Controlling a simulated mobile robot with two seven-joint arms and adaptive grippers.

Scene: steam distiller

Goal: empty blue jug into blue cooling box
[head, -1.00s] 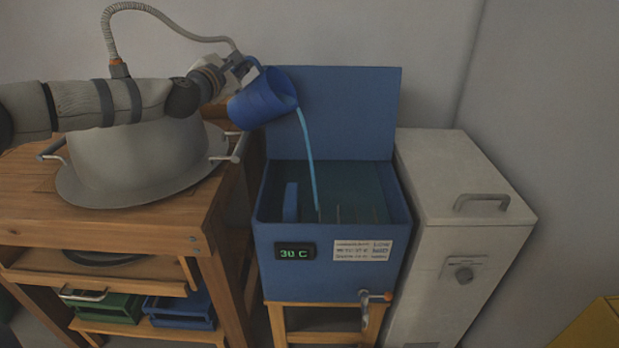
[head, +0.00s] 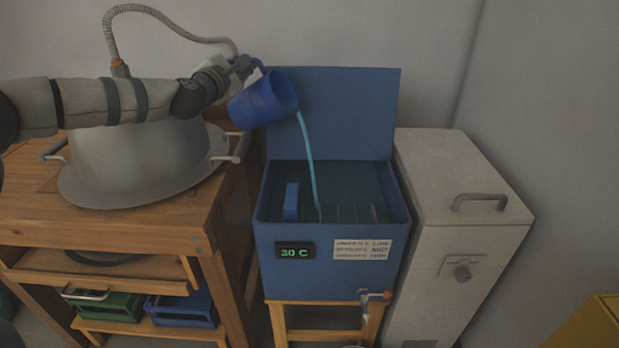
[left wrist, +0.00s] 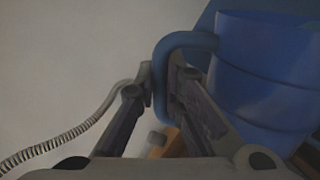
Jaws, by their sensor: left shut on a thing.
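The blue jug (head: 262,101) is tilted to the right above the left side of the blue cooling box (head: 325,282). A thin light-blue stream of water (head: 309,155) runs from its lip down into the open box. My left gripper (head: 246,68) is shut on the jug's handle. In the left wrist view the jug (left wrist: 262,75) is at the right, with its handle between my fingers (left wrist: 165,80). The box's lid (head: 345,110) stands up at the back. Its display (head: 294,251) appears to read 30 C. My right gripper is not in view.
A grey metal still vessel (head: 150,165) with side handles stands on the wooden bench (head: 130,225), under my left arm. A pale cabinet (head: 465,220) stands right of the box. A tap (head: 375,296) sticks out low on the box's front. Green and blue crates (head: 180,311) sit on a low shelf.

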